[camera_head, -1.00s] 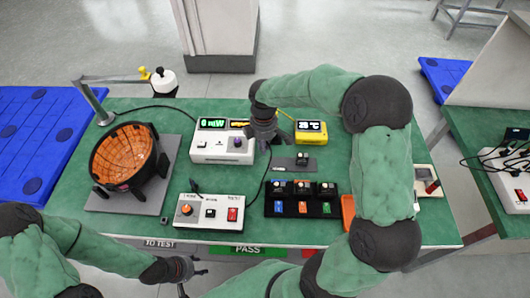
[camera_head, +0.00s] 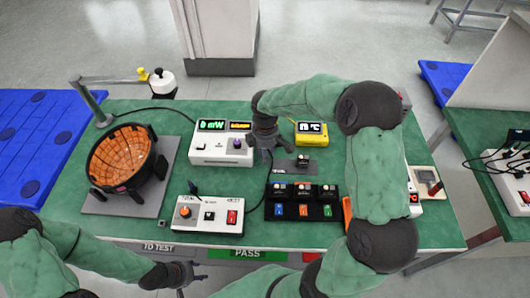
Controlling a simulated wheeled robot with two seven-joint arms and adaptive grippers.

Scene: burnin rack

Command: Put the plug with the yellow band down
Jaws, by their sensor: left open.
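I cannot make out a plug with a yellow band for certain. A small dark upright piece (camera_head: 193,187) stands at the back left of the white control box (camera_head: 207,214); no yellow band shows on it. My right gripper (camera_head: 264,153) points down over the bench, just right of the white power meter (camera_head: 221,157) and left of the small grey plate (camera_head: 291,167). Its fingertips are small and dark, so I cannot tell whether it holds anything. My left gripper (camera_head: 188,275) is open at the front edge, near the TO TEST and PASS labels.
A black bowl with an orange lining (camera_head: 124,157) stands on a grey plate at left. A yellow temperature meter (camera_head: 311,132) is behind my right gripper. A black rack (camera_head: 303,211) with coloured labels stands at front centre. My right arm covers the bench's right side.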

